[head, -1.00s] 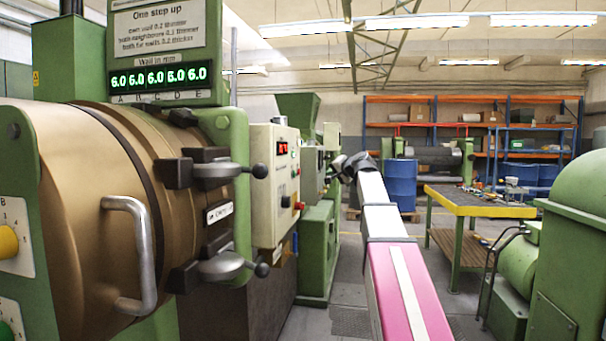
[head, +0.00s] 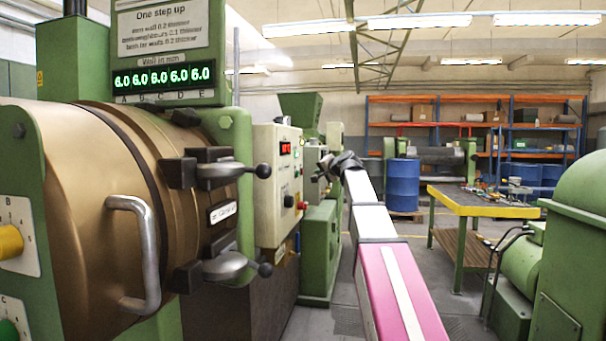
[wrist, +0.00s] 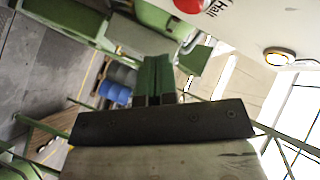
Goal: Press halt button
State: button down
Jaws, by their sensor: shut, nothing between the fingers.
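The halt button is a red round button at the top edge of the wrist view (wrist: 190,4), with the word "Halt" beside it on a pale panel; its top is cut off. In the head view a red button (head: 303,205) sticks out from the cream control box (head: 275,190), low on its right side; its label cannot be read there. My gripper (head: 320,176) is at the end of the arm, right of the box and above that button. In the wrist view my gripper's green fingers (wrist: 156,62) are shut and empty, apart from the halt button.
A round yellowish lamp or button (wrist: 279,57) sits on the same panel. The bronze extruder head (head: 95,200) with clamp handles stands at left. A workbench (head: 475,205) and a green machine (head: 575,260) stand at right. The floor between is open.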

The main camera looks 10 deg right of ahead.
jog(key=shift+w+a, duration=0.25)
jog(key=shift+a, duration=0.45)
jog(key=shift+w+a, duration=0.2)
jog(key=shift+a, duration=0.45)
jog(key=shift+a, duration=0.15)
dwell(1.0)
jog(key=shift+w+a, duration=0.15)
jog(key=shift+a, duration=0.15)
jog(key=shift+w+a, duration=0.1)
jog(key=shift+a, duration=0.2)
dwell(0.7)
jog(key=shift+d, duration=0.1)
dwell(0.4)
jog(key=shift+s+d, duration=0.25)
jog(key=shift+d, duration=0.4)
jog(key=d, duration=0.1)
jog(key=s+d, duration=0.1)
jog(key=d, duration=0.2)
jog(key=shift+s+d, duration=0.3)
jog(key=shift+d, duration=0.05)
